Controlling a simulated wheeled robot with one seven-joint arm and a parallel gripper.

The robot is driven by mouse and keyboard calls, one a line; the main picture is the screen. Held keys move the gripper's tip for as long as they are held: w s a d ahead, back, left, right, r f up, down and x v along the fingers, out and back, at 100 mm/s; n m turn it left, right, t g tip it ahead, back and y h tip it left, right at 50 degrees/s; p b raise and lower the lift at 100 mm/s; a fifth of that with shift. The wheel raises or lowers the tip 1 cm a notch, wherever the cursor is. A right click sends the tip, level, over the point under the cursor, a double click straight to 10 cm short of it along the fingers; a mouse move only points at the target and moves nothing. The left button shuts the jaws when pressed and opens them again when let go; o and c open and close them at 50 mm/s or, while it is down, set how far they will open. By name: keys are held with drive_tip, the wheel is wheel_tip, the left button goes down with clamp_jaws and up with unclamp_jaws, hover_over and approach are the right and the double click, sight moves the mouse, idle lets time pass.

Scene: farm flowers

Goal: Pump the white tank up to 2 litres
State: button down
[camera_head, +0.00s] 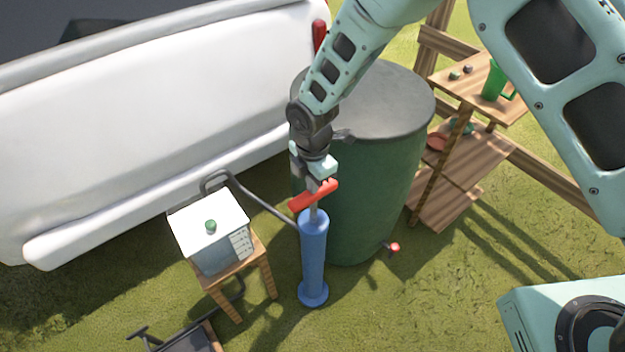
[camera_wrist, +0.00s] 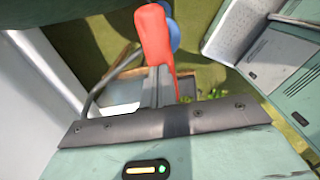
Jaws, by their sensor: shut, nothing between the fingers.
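The white tank (camera_head: 207,218) with a green knob on top sits on a small wooden stool. Scale marks show on its right face, too small to read, and its lower front looks grey-blue. The blue pump (camera_head: 313,258) stands upright on the grass to its right. The pump's red handle (camera_head: 303,202) is just above the pump body, with a short piece of grey rod showing. My gripper (camera_head: 315,184) is shut and points down at the handle, at or touching it. In the wrist view the shut fingers (camera_wrist: 159,88) are beside the red handle (camera_wrist: 154,35); contact is unclear.
A dark hose (camera_head: 258,198) runs between the tank area and the pump. A green barrel (camera_head: 355,200) with a grey lid stands close behind the pump. A wooden shelf (camera_head: 470,165) is at right, a large white body (camera_head: 150,110) at left.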

wheel_tip(320, 180, down, 9)
drive_tip(key=b, duration=0.4)
drive_tip(key=shift+s, duration=0.1)
wheel_tip(320, 180, up, 14)
drive_tip(key=shift+r+p, duration=0.25)
drive_tip(key=shift+p, duration=0.7)
